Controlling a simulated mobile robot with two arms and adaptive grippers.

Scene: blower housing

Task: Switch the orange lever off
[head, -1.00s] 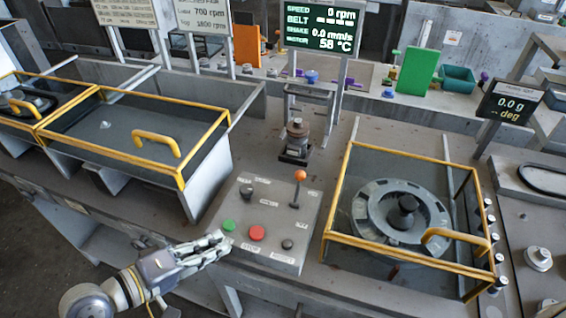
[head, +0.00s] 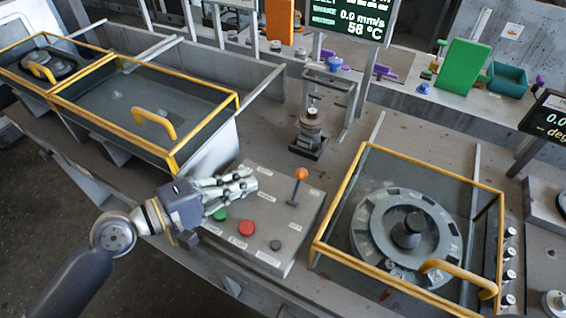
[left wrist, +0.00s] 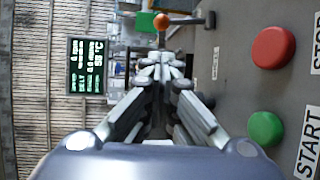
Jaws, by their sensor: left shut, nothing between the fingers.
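The orange lever (head: 300,175) has an orange ball knob on a thin dark stem. It stands on the back right part of the grey control box (head: 262,212). In the left wrist view the orange knob (left wrist: 161,21) shows just beyond the fingertips, with its stem running right. My left gripper (head: 254,180) is shut and empty. It hovers over the left part of the control box, left of the lever and apart from it in the head view. My right gripper is not in view.
The box also bears a green button (head: 219,214), a red button (head: 247,229) and a dark knob (head: 276,245). A yellow-framed guard (head: 318,243) stands to the right, another (head: 174,160) to the left. A small motor-like unit (head: 311,126) stands behind the box.

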